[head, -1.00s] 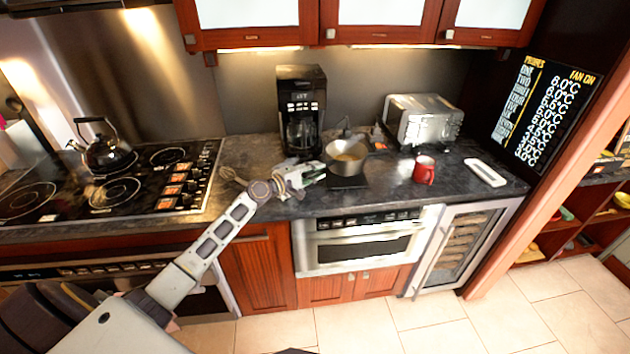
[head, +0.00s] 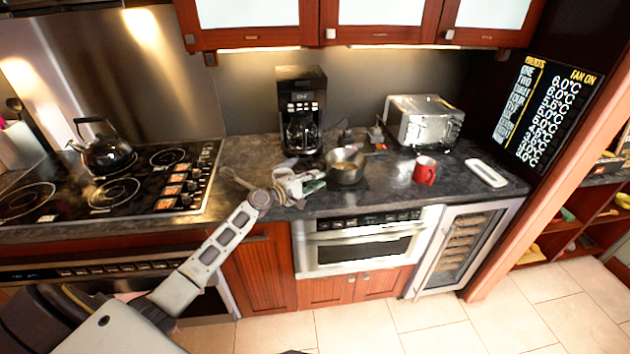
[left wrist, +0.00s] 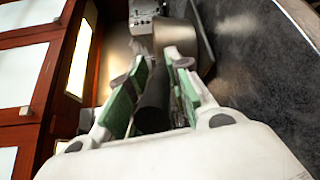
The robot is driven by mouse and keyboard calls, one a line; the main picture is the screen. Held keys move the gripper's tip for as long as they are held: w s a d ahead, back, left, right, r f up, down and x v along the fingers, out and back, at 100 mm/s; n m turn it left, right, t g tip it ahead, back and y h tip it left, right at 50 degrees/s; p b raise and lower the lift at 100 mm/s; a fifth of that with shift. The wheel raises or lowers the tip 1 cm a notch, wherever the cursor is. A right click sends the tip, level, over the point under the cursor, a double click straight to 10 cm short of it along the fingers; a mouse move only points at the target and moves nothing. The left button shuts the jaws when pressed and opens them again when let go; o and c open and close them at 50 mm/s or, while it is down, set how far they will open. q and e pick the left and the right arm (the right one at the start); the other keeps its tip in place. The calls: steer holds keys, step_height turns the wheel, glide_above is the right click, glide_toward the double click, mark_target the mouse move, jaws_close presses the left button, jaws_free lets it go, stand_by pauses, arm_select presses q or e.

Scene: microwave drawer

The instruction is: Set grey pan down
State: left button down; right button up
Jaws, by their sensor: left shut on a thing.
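The grey pan (head: 346,168) is at the counter to the right of the coffee maker. It looks upright and on or very close to the counter top; I cannot tell if its base touches. My left gripper (head: 318,182) is at the pan's left front side, just above the counter. In the left wrist view, its green-padded fingers (left wrist: 158,85) are shut on the pan's dark handle (left wrist: 154,98), with part of the pan's metal side (left wrist: 203,42) beyond them. My right gripper is not in view.
A black coffee maker (head: 302,108) stands behind and left of the pan. A silver toaster (head: 424,121) and a red mug (head: 424,170) stand to the right, then a white tray (head: 486,172). The stove with a kettle (head: 105,152) is at the left.

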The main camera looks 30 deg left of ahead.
arm_select(q)
steer(key=shift+r, duration=0.1)
steer(key=c, duration=1.8)
jaws_free()
steer(key=shift+f, duration=0.25)
steer(key=o, duration=0.5)
steer(key=shift+r, duration=0.1)
steer(key=shift+r, duration=0.1)
steer(key=shift+v, duration=1.3)
steer(key=f+b+v, duration=0.1)
steer(key=b+v, duration=0.1)
steer(key=v, duration=0.7)
steer(key=shift+s+r, duration=0.2)
steer(key=shift+r, duration=0.3)
